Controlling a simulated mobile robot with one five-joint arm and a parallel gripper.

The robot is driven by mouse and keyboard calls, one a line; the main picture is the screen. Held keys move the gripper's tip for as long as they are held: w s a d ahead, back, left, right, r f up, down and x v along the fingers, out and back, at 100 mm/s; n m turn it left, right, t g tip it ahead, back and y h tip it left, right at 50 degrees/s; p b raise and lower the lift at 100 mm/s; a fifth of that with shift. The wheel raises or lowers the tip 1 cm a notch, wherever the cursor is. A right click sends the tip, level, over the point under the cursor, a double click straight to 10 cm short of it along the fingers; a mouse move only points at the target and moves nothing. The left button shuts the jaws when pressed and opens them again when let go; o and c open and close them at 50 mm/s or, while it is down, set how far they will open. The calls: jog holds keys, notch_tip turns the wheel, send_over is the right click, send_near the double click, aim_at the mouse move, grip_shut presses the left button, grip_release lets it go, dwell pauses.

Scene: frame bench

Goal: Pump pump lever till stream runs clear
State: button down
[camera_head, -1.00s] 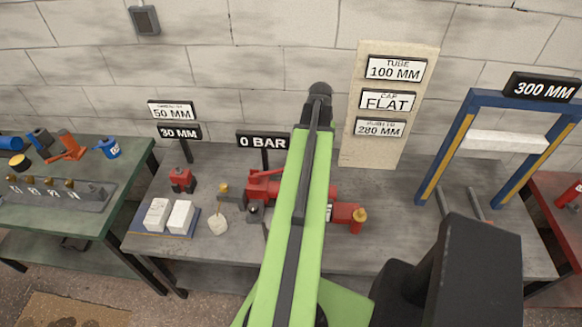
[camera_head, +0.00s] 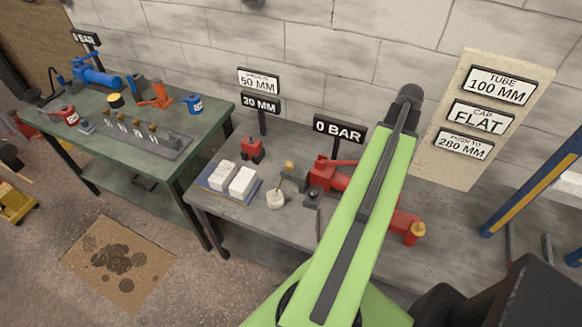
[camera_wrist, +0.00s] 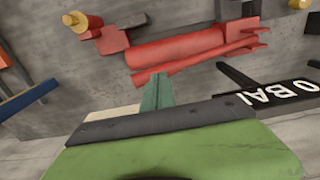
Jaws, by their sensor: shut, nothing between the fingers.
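A red hand pump (camera_head: 328,176) lies on the middle bench beside a "0 BAR" sign (camera_head: 339,128). A thin red bar that looks like its lever (camera_head: 342,162) lies along its top. My arm covers part of the pump. In the wrist view the red pump body (camera_wrist: 180,46) and the long red lever (camera_wrist: 200,59) cross the upper part of the picture. My gripper (camera_wrist: 157,85) shows there as narrow green fingers, shut and empty, with tips close to the lever. I cannot tell whether they touch it. No stream of liquid shows.
A green bench (camera_head: 190,165) at left holds a blue pump (camera_head: 100,77), a grey valve block (camera_head: 140,138) and small parts. White blocks (camera_head: 240,181) and a pale pot (camera_head: 275,199) sit left of the red pump. A blue and yellow frame (camera_head: 530,190) stands at right.

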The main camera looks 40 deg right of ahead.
notch_tip(320, 180, down, 11)
jog(key=b, duration=1)
jog(key=shift+r, duration=0.1)
notch_tip(320, 180, up, 9)
jog(key=p, duration=0.8)
jog(key=shift+f, duration=0.2)
jog(key=shift+r+p, duration=0.3)
jog(key=shift+p, duration=0.2)
jog(key=shift+f, duration=0.25)
jog(key=shift+f+b, duration=0.1)
jog(key=shift+b, duration=0.2)
dwell(0.4)
notch_tip(320, 180, down, 8)
jog(key=b, duration=0.8)
jog(key=shift+s, duration=0.1)
notch_tip(320, 180, up, 8)
jog(key=p, duration=0.8)
